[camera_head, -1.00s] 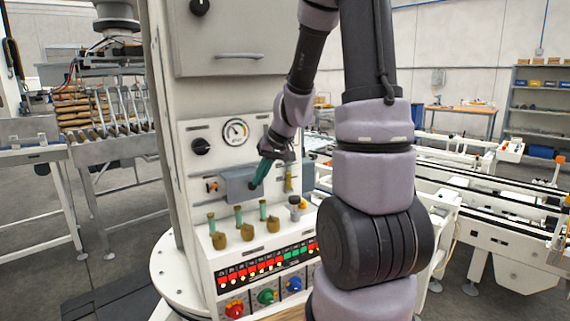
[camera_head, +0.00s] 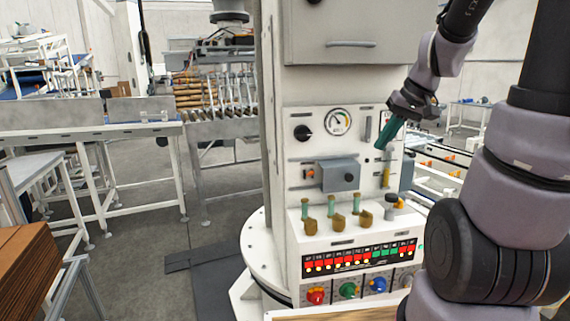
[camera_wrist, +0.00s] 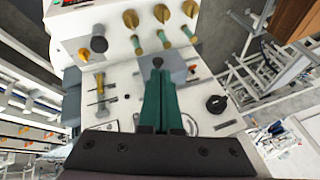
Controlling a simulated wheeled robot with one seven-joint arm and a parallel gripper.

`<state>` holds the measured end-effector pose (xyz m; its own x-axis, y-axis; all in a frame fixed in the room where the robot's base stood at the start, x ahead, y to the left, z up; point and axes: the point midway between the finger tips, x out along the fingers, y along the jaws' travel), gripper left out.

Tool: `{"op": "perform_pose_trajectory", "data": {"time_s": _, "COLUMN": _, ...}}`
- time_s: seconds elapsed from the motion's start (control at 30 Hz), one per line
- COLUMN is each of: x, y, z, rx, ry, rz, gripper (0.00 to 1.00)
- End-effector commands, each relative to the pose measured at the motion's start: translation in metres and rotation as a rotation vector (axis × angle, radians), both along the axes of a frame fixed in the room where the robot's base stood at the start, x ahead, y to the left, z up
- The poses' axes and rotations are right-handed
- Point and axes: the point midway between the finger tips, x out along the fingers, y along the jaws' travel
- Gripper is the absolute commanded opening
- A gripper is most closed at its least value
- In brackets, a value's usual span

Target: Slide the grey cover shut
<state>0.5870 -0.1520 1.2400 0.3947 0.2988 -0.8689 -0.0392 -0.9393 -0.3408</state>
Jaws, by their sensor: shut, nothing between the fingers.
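The grey cover (camera_head: 335,176) is a box-shaped piece with a black knob (camera_head: 349,178), set on rails on the white panel. A small orange part (camera_head: 309,173) shows uncovered at its left side. My gripper (camera_head: 381,146), with green fingers, is shut and empty. It is up and to the right of the cover, apart from it. In the wrist view the shut fingers (camera_wrist: 158,75) point toward the panel, and the cover (camera_wrist: 178,69) and knob (camera_wrist: 157,62) show partly behind their tips.
A gauge (camera_head: 338,121) and black dial (camera_head: 302,132) are above the cover. Several brass-coloured levers with green stems (camera_head: 338,220) stand on the ledge below. A yellow-tipped sight tube (camera_head: 386,176) is to the right. A row of lit buttons (camera_head: 358,258) sits lower down.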

Motion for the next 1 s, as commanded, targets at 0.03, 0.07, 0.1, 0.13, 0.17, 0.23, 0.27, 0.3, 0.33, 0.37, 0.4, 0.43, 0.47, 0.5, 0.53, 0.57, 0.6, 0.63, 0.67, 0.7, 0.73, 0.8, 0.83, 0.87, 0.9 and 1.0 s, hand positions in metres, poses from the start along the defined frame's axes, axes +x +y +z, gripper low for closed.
{"op": "perform_pose_trajectory", "data": {"time_s": 0.03, "x": -0.008, "y": 0.012, "z": 0.012, "rx": -0.007, "ry": -0.014, "rz": -0.006, "gripper": 0.0}}
{"op": "perform_pose_trajectory", "data": {"time_s": 0.07, "x": -0.014, "y": 0.019, "z": 0.019, "rx": -0.01, "ry": -0.017, "rz": -0.016, "gripper": 0.0}}
{"op": "perform_pose_trajectory", "data": {"time_s": 0.1, "x": -0.023, "y": 0.029, "z": 0.028, "rx": -0.014, "ry": -0.023, "rz": -0.031, "gripper": 0.0}}
{"op": "perform_pose_trajectory", "data": {"time_s": 0.13, "x": -0.03, "y": 0.036, "z": 0.035, "rx": -0.017, "ry": -0.029, "rz": -0.045, "gripper": 0.0}}
{"op": "perform_pose_trajectory", "data": {"time_s": 0.17, "x": -0.038, "y": 0.044, "z": 0.042, "rx": -0.02, "ry": -0.035, "rz": -0.061, "gripper": 0.0}}
{"op": "perform_pose_trajectory", "data": {"time_s": 0.23, "x": -0.056, "y": 0.059, "z": 0.055, "rx": -0.024, "ry": -0.051, "rz": -0.099, "gripper": 0.0}}
{"op": "perform_pose_trajectory", "data": {"time_s": 0.27, "x": -0.064, "y": 0.064, "z": 0.06, "rx": -0.025, "ry": -0.059, "rz": -0.116, "gripper": 0.0}}
{"op": "perform_pose_trajectory", "data": {"time_s": 0.3, "x": -0.074, "y": 0.07, "z": 0.066, "rx": -0.025, "ry": -0.07, "rz": -0.138, "gripper": 0.0}}
{"op": "perform_pose_trajectory", "data": {"time_s": 0.33, "x": -0.081, "y": 0.075, "z": 0.07, "rx": -0.023, "ry": -0.078, "rz": -0.155, "gripper": 0.0}}
{"op": "perform_pose_trajectory", "data": {"time_s": 0.37, "x": -0.087, "y": 0.078, "z": 0.073, "rx": -0.022, "ry": -0.086, "rz": -0.171, "gripper": 0.0}}
{"op": "perform_pose_trajectory", "data": {"time_s": 0.4, "x": -0.095, "y": 0.082, "z": 0.077, "rx": -0.019, "ry": -0.096, "rz": -0.191, "gripper": 0.0}}
{"op": "perform_pose_trajectory", "data": {"time_s": 0.43, "x": -0.1, "y": 0.084, "z": 0.079, "rx": -0.017, "ry": -0.104, "rz": -0.204, "gripper": 0.0}}
{"op": "perform_pose_trajectory", "data": {"time_s": 0.47, "x": -0.105, "y": 0.086, "z": 0.082, "rx": -0.014, "ry": -0.111, "rz": -0.216, "gripper": 0.0}}
{"op": "perform_pose_trajectory", "data": {"time_s": 0.5, "x": -0.11, "y": 0.088, "z": 0.084, "rx": -0.011, "ry": -0.119, "rz": -0.231, "gripper": 0.0}}
{"op": "perform_pose_trajectory", "data": {"time_s": 0.53, "x": -0.113, "y": 0.089, "z": 0.085, "rx": -0.008, "ry": -0.124, "rz": -0.24, "gripper": 0.0}}
{"op": "perform_pose_trajectory", "data": {"time_s": 0.57, "x": -0.115, "y": 0.09, "z": 0.086, "rx": -0.006, "ry": -0.128, "rz": -0.249, "gripper": 0.04}}
{"op": "perform_pose_trajectory", "data": {"time_s": 0.6, "x": -0.117, "y": 0.091, "z": 0.087, "rx": -0.004, "ry": -0.131, "rz": -0.257, "gripper": 0.19}}
{"op": "perform_pose_trajectory", "data": {"time_s": 0.63, "x": -0.119, "y": 0.091, "z": 0.087, "rx": -0.002, "ry": -0.134, "rz": -0.26, "gripper": 0.31}}
{"op": "perform_pose_trajectory", "data": {"time_s": 0.67, "x": -0.119, "y": 0.091, "z": 0.087, "rx": -0.001, "ry": -0.134, "rz": -0.263, "gripper": 0.42}}
{"op": "perform_pose_trajectory", "data": {"time_s": 0.7, "x": -0.12, "y": 0.091, "z": 0.087, "rx": -0.001, "ry": -0.135, "rz": -0.265, "gripper": 0.57}}
{"op": "perform_pose_trajectory", "data": {"time_s": 0.73, "x": -0.12, "y": 0.091, "z": 0.087, "rx": 0.0, "ry": -0.134, "rz": -0.266, "gripper": 0.63}}
{"op": "perform_pose_trajectory", "data": {"time_s": 0.8, "x": -0.119, "y": 0.091, "z": 0.086, "rx": -0.003, "ry": -0.124, "rz": -0.264, "gripper": 0.63}}
{"op": "perform_pose_trajectory", "data": {"time_s": 0.83, "x": -0.118, "y": 0.091, "z": 0.084, "rx": -0.008, "ry": -0.114, "rz": -0.261, "gripper": 0.63}}
{"op": "perform_pose_trajectory", "data": {"time_s": 0.87, "x": -0.117, "y": 0.091, "z": 0.081, "rx": -0.015, "ry": -0.098, "rz": -0.257, "gripper": 0.63}}
{"op": "perform_pose_trajectory", "data": {"time_s": 0.9, "x": -0.115, "y": 0.091, "z": 0.076, "rx": -0.028, "ry": -0.069, "rz": -0.25, "gripper": 0.63}}
{"op": "perform_pose_trajectory", "data": {"time_s": 1.0, "x": -0.108, "y": 0.089, "z": 0.056, "rx": -0.088, "ry": 0.043, "rz": -0.226, "gripper": 0.63}}
